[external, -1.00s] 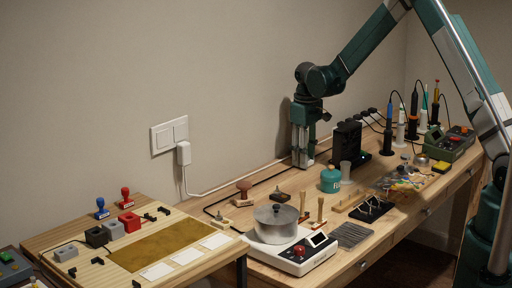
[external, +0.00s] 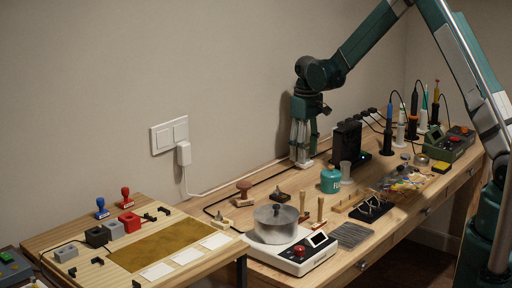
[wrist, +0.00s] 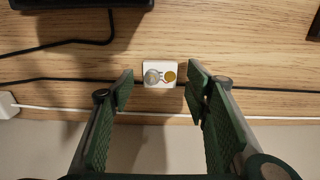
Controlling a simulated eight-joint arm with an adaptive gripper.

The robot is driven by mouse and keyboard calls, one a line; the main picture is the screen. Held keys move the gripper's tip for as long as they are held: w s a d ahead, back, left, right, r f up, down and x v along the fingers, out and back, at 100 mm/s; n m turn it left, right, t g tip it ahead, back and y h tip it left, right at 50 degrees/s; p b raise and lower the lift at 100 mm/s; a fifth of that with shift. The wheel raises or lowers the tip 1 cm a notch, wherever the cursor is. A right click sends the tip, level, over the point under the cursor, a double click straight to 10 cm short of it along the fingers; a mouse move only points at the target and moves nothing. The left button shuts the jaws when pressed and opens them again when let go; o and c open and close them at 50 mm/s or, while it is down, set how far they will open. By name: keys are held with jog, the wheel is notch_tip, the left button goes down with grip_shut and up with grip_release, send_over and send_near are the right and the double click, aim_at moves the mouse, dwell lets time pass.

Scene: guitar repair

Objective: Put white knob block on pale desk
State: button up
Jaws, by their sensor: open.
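In the external view my gripper (external: 303,158) points down at the back of the workbench; the block is hard to make out there. The pale desk (external: 60,238) stands at the lower left, with a gold mat and white cards on it.
The workbench (external: 255,188) holds a pot on a white scale (external: 300,256), a teal canister (external: 331,180), a black box (external: 346,143) and several tools. Cables run along the back by the block. The pale desk also carries stamps and small grey, black and red blocks.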

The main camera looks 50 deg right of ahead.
notch_tip(320, 180, up, 10)
jog(key=p, duration=0.1)
dwell(0.4)
jog(key=shift+f, duration=0.1)
dwell(0.4)
jog(key=s+a+r+t, duration=0.2)
jog(key=s+a+r, duration=0.4)
jog(key=s+r, duration=0.4)
jog(key=s+a+r+t, duration=0.1)
jog(key=s+a+r, duration=0.6)
jog(key=s+r, duration=0.35)
jog(key=s+a+t, duration=0.2)
jog(key=s+a, duration=0.2)
jog(key=s, duration=0.7)
jog(key=s+a+t, duration=0.2)
jog(key=s+a, duration=0.2)
jog(key=s, duration=0.8)
jog(key=shift+s+r, duration=0.15)
